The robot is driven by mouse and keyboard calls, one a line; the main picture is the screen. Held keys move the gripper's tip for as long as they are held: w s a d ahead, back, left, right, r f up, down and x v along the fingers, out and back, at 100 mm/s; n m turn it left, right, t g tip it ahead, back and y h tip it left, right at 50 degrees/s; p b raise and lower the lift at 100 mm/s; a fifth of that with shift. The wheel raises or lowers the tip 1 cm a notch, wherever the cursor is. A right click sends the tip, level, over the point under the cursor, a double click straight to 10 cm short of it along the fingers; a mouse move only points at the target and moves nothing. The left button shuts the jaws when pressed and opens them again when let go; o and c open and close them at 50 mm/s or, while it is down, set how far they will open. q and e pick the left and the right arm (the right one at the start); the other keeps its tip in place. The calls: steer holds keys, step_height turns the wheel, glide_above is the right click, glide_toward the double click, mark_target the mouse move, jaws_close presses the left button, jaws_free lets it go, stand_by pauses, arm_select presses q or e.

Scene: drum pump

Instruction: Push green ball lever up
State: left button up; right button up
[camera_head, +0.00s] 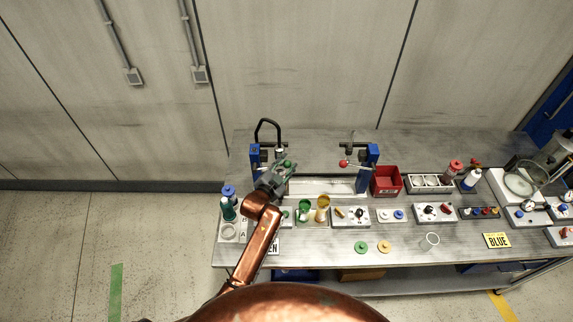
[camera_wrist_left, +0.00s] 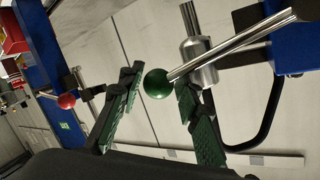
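The green ball lever shows in the left wrist view as a green ball (camera_wrist_left: 158,83) on the end of a metal rod (camera_wrist_left: 225,47). The rod runs to a blue post (camera_wrist_left: 292,40). In the head view the green ball (camera_head: 288,163) is small and partly covered by my gripper. My left gripper (camera_head: 284,170) is at the lever; its two green-padded fingers (camera_wrist_left: 157,100) are spread with the ball between their tips. The left wrist view shows a gap between the ball and the left finger; contact with the right finger cannot be told. My right gripper is not in view.
A red ball lever (camera_head: 344,163) is on the right blue post (camera_head: 367,168). A red bin (camera_head: 386,181) stands beside it. Cups, bottles and switch boxes line the bench (camera_head: 320,251). A black hose (camera_head: 267,126) arches behind the left post.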

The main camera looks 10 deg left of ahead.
arm_select(q)
steer(key=v, duration=1.2)
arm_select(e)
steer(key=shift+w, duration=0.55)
